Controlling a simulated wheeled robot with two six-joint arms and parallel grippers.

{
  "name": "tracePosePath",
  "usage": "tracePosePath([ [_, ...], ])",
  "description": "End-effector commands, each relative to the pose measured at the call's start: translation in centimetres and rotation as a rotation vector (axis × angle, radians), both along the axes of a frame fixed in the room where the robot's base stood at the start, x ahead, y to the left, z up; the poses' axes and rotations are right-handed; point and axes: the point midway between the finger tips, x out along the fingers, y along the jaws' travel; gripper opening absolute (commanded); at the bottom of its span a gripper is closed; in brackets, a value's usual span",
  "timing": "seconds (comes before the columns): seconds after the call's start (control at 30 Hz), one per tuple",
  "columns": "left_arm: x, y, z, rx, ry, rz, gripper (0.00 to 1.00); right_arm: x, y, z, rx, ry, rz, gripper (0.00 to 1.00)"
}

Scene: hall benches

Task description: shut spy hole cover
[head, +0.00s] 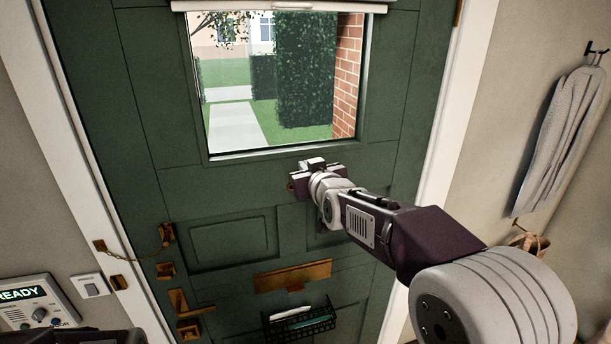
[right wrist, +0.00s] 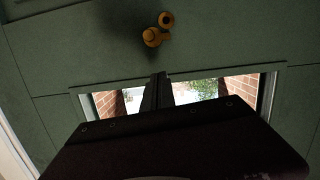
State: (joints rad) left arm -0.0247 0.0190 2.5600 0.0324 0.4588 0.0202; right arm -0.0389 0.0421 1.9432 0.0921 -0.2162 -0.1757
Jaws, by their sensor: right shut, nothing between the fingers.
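The green door (head: 130,60) fills the middle of the head view. In the right wrist view, two small brass rounds sit on it: a ring with a dark centre, seemingly the spy hole (right wrist: 166,19), and a disc beside it, seemingly the spy hole cover (right wrist: 152,37). The disc lies off to the side of the ring, so the hole looks uncovered. In the head view my right gripper hides most of this brass. My right gripper (right wrist: 160,78) is shut and empty, its tips close to the door and apart from the disc in the picture.
A window (head: 240,120) is in the door above the gripper. Below are a brass letter plate (head: 293,275) and a wire basket (head: 300,322). A chain (head: 140,254) and handle (head: 180,302) are at left. A towel (head: 560,140) hangs at right.

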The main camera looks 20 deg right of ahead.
Motion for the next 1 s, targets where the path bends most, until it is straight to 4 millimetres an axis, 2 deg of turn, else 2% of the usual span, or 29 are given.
tracePosePath([
  [0.03,0.0,0.0,1.1,0.000,0.000,0.000,0.36,1.1,0.0,0.2,0.000,0.004,0.000,0.00],
  [0.07,0.0,0.0,1.4,0.000,0.000,0.000,0.36,1.6,0.0,0.1,0.000,0.005,0.000,0.00],
  [0.2,0.0,0.0,1.7,0.000,0.000,0.000,0.36,1.6,-0.2,-2.5,0.001,0.004,-0.002,0.00],
  [0.4,0.0,0.0,2.0,0.000,0.000,0.000,0.36,1.6,-0.4,-4.1,0.000,0.001,-0.001,0.00],
  [0.77,0.0,0.0,2.0,0.000,0.000,0.000,0.36,1.6,-0.3,-4.3,0.003,-0.001,-0.001,0.00],
  [1.0,0.0,0.0,1.3,0.000,0.000,0.000,0.36,1.6,0.7,-4.5,0.092,0.002,0.001,0.00],
])
